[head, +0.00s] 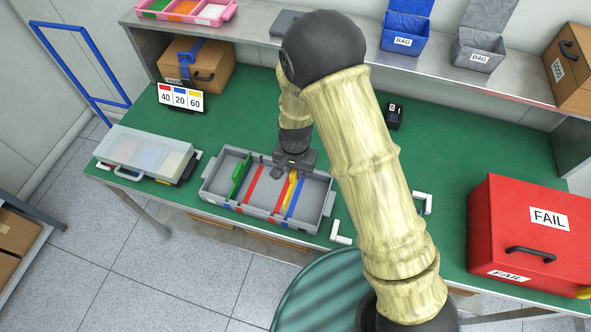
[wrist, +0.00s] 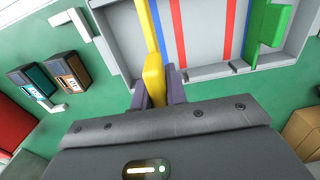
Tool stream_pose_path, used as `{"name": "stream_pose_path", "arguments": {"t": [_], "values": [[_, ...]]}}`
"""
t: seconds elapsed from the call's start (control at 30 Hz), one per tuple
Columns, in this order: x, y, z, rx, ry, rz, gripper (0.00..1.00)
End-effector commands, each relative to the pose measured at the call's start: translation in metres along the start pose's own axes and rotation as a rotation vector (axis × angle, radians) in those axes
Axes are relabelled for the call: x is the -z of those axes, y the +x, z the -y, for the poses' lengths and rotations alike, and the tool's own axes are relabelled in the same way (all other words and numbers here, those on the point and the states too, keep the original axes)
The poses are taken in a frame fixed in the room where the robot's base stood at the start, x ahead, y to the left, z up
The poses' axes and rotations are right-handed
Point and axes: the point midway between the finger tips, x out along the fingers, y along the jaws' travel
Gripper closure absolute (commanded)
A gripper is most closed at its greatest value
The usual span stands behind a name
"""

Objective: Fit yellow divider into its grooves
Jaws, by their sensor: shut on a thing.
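The grey tray (head: 316,200) lies on the green bench, with red and blue stripes across its floor. A green divider (head: 240,175) stands across its left part; it shows at the right in the wrist view (wrist: 268,28). My gripper (head: 291,168) is over the tray's back wall, shut on the yellow divider (head: 290,189). In the wrist view the yellow divider (wrist: 153,72) sits between the jaws and runs along the tray's width, beside the blue stripe (wrist: 180,30). Whether its lower edge is in grooves cannot be told; the jaws hide part of its near end.
A lidded clear case (head: 145,152) stands left of the tray. A card reading 40, 20, 60 (head: 181,98) stands behind. A red FAIL box (head: 530,235) is at the right. White corner marks (head: 340,233) lie near the tray. A shelf with bins runs along the back.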

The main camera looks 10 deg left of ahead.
Motion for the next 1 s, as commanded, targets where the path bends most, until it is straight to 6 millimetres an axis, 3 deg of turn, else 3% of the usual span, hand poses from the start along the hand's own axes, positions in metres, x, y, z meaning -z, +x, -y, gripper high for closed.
{"name": "stream_pose_path", "arguments": {"t": [0.17, 0.8, 1.0], "values": [[0.000, 0.004, 0.000, 0.000, -0.001, 0.000, 1.00], [0.000, 0.053, 0.000, 0.000, -0.001, 0.000, 1.00], [0.000, 0.058, 0.000, 0.000, -0.001, 0.000, 1.00]]}}
